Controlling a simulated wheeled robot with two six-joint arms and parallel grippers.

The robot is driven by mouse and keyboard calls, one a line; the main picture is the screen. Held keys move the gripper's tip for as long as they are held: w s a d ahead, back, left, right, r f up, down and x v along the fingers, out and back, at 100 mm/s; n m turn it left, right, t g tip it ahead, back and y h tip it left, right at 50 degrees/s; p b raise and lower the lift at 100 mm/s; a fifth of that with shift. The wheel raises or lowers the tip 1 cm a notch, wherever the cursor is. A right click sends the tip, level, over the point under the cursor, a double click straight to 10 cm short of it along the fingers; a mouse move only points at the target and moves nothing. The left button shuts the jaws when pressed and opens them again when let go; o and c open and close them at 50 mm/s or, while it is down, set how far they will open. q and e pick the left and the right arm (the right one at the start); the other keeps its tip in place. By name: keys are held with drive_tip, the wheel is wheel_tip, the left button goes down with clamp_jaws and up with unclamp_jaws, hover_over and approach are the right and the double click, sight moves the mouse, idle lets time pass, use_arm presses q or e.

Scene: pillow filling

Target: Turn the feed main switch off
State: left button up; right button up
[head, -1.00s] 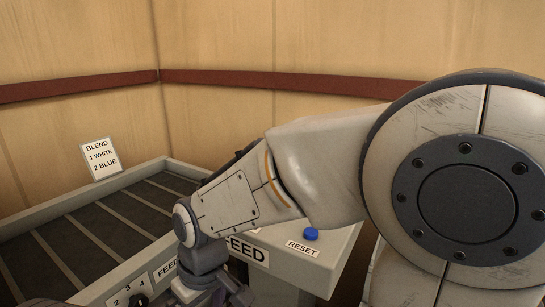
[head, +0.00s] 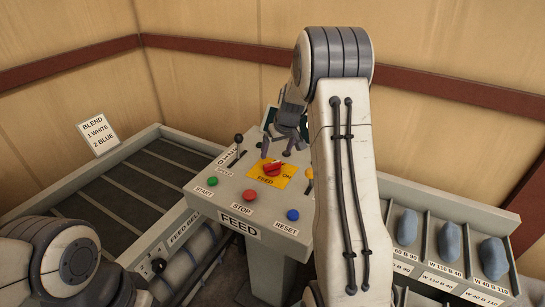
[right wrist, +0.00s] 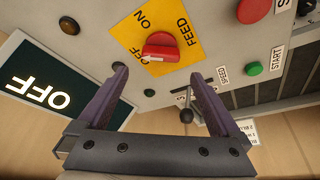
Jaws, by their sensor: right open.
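The feed main switch is a red rotary knob (head: 272,168) on a yellow plate (head: 284,182) on the grey feed panel. In the right wrist view the knob (right wrist: 160,46) sits by the ON and OFF lettering, with OFF partly covered by the knob. A dark display (right wrist: 40,85) reads OFF. My left gripper is outside the views; only its arm shows.
The panel also carries a black lever (head: 238,140), a green start button (head: 212,181), a red stop button (head: 249,195) and a blue reset button (head: 293,215). A yellow handle (head: 309,177) is partly behind my right arm. Bins with blue-grey pillows (head: 450,241) stand at right.

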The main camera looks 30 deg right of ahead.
sight(273, 163)
drive_tip(key=p+x, duration=0.2)
drive_tip(key=x, duration=0.5)
drive_tip(key=shift+w+a+f, duration=0.1)
drive_tip(key=shift+w+f, duration=0.05)
drive_tip(key=shift+f, duration=0.05)
